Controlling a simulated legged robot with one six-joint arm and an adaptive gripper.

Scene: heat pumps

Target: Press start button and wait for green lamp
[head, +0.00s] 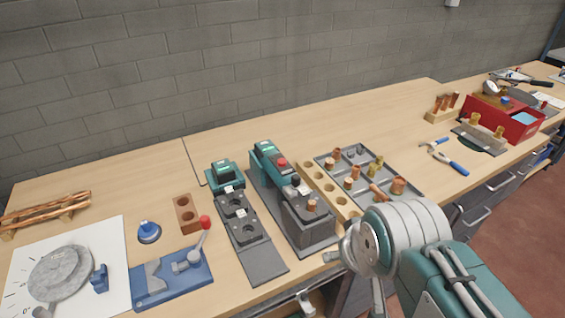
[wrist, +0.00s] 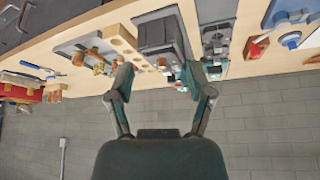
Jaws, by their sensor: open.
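A teal control box (head: 267,158) with a lit green display stands at the back of a dark grey machine base (head: 300,232) in the middle of the bench. A red button (head: 282,163) and a black knob (head: 295,181) show at its front. I cannot tell which part is the start button, or whether a lamp is lit. A smaller teal box (head: 224,176) with a green display stands to the left on its own plate. In the wrist view, where the bench appears upside down, my gripper (wrist: 161,82) is open and empty, with the machine (wrist: 162,38) beyond its fingers.
A grey parts tray (head: 370,172) and a wooden hole block (head: 327,190) lie right of the machine. A blue fixture with a red-knobbed lever (head: 172,277) lies left. The bench behind the tray is clear.

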